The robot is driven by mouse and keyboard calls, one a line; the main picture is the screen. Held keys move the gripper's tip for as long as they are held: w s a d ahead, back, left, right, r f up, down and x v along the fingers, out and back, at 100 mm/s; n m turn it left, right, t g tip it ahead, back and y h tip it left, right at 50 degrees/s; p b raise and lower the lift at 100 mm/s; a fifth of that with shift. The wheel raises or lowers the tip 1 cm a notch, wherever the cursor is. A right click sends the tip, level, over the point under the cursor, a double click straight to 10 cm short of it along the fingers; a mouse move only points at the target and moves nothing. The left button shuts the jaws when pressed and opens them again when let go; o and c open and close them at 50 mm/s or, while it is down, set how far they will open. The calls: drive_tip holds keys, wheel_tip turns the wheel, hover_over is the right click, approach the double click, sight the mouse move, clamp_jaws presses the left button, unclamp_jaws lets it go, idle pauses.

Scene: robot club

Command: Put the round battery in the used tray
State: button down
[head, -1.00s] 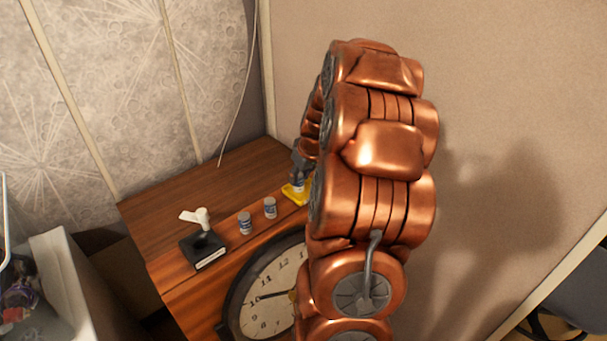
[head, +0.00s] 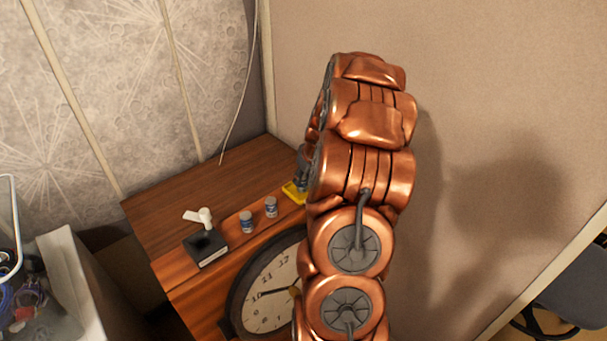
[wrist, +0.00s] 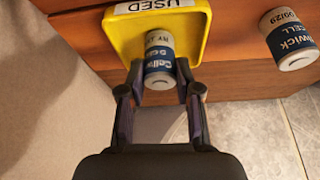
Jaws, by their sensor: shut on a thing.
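The used tray (wrist: 203,25) is a yellow square tray with a white "USED" label, upside down in the wrist view. In the head view the yellow tray (head: 292,193) shows only partly beside my arm. My gripper (wrist: 160,74) is shut on the round battery (wrist: 160,50), a white and blue cylinder. The battery is within the tray's outline near its near edge; I cannot tell whether it touches the tray floor. My copper-coloured arm hides most of the gripper in the head view.
Two similar batteries (head: 247,222) (head: 271,207) stand left of the yellow tray on the wooden cabinet top (head: 200,190); one battery (wrist: 289,39) shows in the wrist view. A black block (head: 205,248) with a white piece lies further left. A clock (head: 262,295) is in front; a wall is behind.

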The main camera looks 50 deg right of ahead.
drive_tip(key=shift+f, duration=0.2)
drive_tip(key=c, duration=0.8)
unclamp_jaws()
drive_tip(key=shift+r, duration=0.1)
